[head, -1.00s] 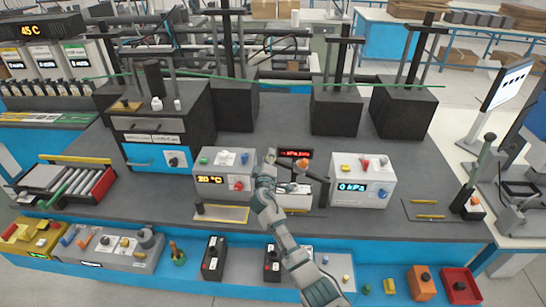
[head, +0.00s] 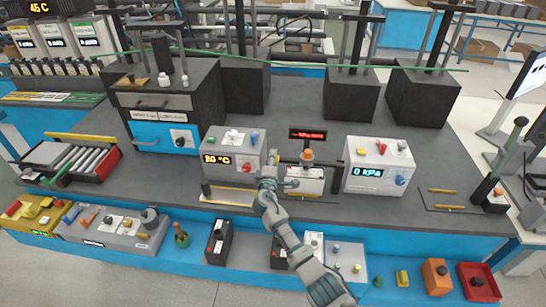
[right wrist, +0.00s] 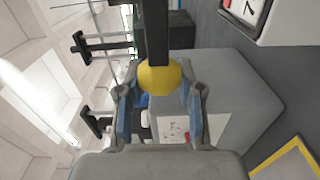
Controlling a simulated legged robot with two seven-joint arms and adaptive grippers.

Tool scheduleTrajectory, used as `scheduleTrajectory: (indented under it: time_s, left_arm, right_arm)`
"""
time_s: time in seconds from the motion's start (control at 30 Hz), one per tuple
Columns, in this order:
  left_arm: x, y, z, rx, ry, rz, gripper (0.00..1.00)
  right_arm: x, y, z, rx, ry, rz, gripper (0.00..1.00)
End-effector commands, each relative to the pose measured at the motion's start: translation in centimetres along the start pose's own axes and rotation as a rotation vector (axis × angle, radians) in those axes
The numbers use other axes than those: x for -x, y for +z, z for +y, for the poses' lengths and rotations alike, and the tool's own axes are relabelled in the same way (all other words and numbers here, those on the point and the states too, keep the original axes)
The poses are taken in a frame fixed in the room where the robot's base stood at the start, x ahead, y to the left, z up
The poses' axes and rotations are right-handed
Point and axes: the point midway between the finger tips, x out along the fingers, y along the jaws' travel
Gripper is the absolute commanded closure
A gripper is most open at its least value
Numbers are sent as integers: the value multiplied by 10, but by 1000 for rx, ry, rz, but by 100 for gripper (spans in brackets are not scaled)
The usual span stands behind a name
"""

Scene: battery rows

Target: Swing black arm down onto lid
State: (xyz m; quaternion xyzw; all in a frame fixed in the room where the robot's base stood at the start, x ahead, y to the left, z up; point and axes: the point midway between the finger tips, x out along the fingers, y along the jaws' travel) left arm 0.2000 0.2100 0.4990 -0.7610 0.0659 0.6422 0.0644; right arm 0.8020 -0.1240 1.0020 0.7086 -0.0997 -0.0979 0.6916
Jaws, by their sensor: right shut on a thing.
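My right gripper (head: 272,184) is at the station between the grey 20 °C box (head: 231,150) and the 0 kPa box (head: 378,165). In the right wrist view my gripper (right wrist: 162,95) is shut on a yellow ball knob (right wrist: 160,77) at the end of the black arm (right wrist: 155,28). In the head view the gripper hides the knob. A pale panel with a dark rim, probably the lid (head: 307,181), lies just right of the gripper. I cannot tell whether the black arm touches it. My left gripper is not in view.
An orange knob (head: 307,155) stands behind the panel, below a red-lit display (head: 308,134). A black battery (head: 219,242) stands on the blue front shelf. A yellow-edged tray (head: 228,197) lies left of my gripper. Bare grey table (head: 300,105) is clear behind.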

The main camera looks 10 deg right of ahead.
Motion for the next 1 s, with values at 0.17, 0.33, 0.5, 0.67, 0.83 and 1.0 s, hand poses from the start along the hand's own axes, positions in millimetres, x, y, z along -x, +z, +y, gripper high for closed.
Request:
scheduleTrajectory:
  time_s: [0.17, 0.33, 0.5, 0.67, 0.83, 1.0]
  left_arm:
    - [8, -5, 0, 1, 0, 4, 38]
    - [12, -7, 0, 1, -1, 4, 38]
    - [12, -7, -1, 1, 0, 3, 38]
    - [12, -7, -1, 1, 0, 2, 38]
    - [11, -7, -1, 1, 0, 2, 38]
    - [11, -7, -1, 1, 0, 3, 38]
  right_arm:
    - [0, 0, -7, 28, 1, 2, 100]
    - [0, 0, -10, 41, 0, 2, 100]
    - [0, 0, -12, 44, -2, 2, 100]
    - [0, 0, -14, 44, -5, 1, 100]
    - [0, 0, -15, 43, -7, 1, 38]
    - [1, 0, -12, 41, -3, 1, 38]
